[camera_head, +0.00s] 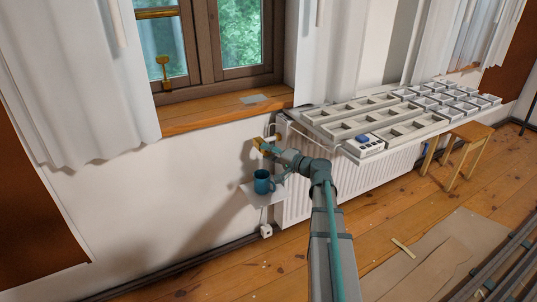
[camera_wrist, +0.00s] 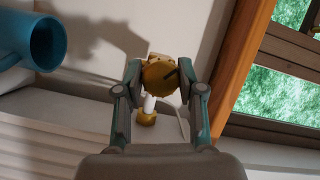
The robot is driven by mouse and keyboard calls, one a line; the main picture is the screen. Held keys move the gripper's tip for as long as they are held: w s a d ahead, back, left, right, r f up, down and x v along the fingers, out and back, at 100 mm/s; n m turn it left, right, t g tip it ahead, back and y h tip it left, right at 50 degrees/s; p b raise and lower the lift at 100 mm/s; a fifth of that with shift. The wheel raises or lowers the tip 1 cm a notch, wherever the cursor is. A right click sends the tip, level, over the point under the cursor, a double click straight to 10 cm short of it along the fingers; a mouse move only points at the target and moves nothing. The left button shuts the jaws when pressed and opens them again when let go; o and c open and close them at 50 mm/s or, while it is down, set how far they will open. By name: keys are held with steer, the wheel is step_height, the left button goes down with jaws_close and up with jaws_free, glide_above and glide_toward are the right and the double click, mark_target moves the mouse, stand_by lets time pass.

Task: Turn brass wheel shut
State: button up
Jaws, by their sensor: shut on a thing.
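The brass wheel (camera_head: 259,145) is on the pipe at the left end of the white radiator, below the window sill. In the wrist view the brass wheel (camera_wrist: 160,76) is round and yellow, with a dark mark on its face. My gripper (camera_wrist: 160,80) has one finger on each side of the wheel and is shut on it. In the head view my gripper (camera_head: 264,148) reaches the wheel from the right, and partly hides it. A brass fitting (camera_wrist: 147,117) and a white pipe show beside the wheel in the wrist view.
A blue mug (camera_head: 263,182) stands on a small ledge just below my gripper; the mug (camera_wrist: 40,43) also shows in the wrist view. Grey trays (camera_head: 345,118) lie above the radiator (camera_head: 300,190). A wooden stool (camera_head: 462,147) stands at right. Cardboard (camera_head: 430,270) covers some floor.

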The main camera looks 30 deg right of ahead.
steer(key=m+t, duration=0.1)
steer(key=m, duration=0.1)
steer(key=m+t, duration=0.1)
steer(key=m, duration=0.2)
steer(key=shift+f+y+b, duration=0.1)
steer(key=shift+y+b, duration=0.2)
steer(key=shift+b, duration=0.05)
steer(key=shift+m+t+h, duration=0.2)
steer(key=shift+m+t, duration=0.3)
steer(key=shift+m, duration=0.85)
steer(key=shift+m+t+h, duration=0.2)
steer(key=shift+m+t, duration=0.3)
steer(key=shift+m, duration=0.85)
steer(key=o, duration=1.1)
steer(key=v, duration=1.2)
steer(key=shift+a, duration=0.1)
